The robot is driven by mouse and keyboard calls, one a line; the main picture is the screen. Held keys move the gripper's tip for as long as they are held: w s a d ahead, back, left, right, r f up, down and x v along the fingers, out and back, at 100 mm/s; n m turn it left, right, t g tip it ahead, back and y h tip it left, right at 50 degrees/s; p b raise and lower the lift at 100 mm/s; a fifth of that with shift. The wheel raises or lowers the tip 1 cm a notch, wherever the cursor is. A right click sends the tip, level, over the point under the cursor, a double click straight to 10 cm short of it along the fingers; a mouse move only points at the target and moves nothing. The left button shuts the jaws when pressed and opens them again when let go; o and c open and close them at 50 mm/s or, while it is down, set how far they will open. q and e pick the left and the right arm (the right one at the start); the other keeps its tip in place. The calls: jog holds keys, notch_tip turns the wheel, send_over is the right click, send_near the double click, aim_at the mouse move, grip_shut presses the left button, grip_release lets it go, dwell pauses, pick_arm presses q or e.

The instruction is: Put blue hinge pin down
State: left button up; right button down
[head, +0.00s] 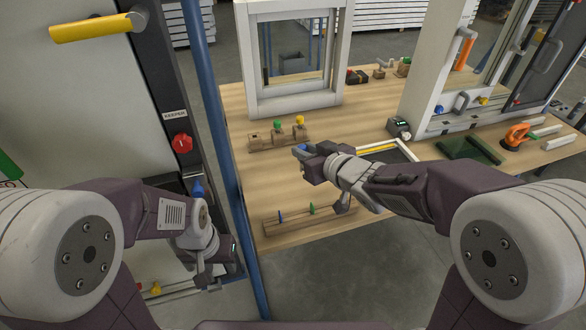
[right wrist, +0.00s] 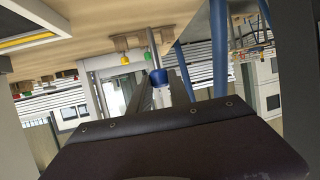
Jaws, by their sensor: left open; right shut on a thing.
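My right gripper (head: 306,153) is shut on the blue hinge pin (head: 302,147), above the table left of its middle. In the right wrist view the pin's blue head (right wrist: 158,77) shows at the jaws; much of the pin is hidden. Behind it stands a wooden block (head: 262,144) with a green-topped pin (head: 277,125) and a yellow-topped pin (head: 300,121); its left end has no coloured top. The held pin appears apart from the block. My left gripper (head: 226,249) is low at the left beside the cabinet, with its jaws barely visible.
A wooden rack (head: 298,219) with small blue and green pieces lies at the table's front edge. A white frame (head: 295,104) stands behind the block. A blue post (head: 213,110) rises left of the table. A shallow tray (head: 396,146) lies to the right.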

jog(key=w+f+b, duration=0.1)
jog(key=w+f, duration=0.1)
jog(key=f, duration=0.1)
jog(key=w+a+f+b, duration=0.1)
jog(key=w+f, duration=0.1)
jog(key=f, duration=0.1)
jog(key=w+a+f+b, duration=0.1)
jog(key=w+f, duration=0.1)
jog(key=w, duration=0.1)
jog(key=shift+a+f, duration=0.25)
jog(key=shift+f, duration=0.15)
pick_arm(q)
notch_tip(320, 180, down, 4)
jog(key=shift+w+f, duration=0.1)
jog(key=shift+w, duration=0.05)
pick_arm(e)
jog(key=shift+w+r, duration=0.1)
jog(key=c, duration=1.2)
grip_release()
pick_arm(q)
jog(key=shift+f, duration=0.15)
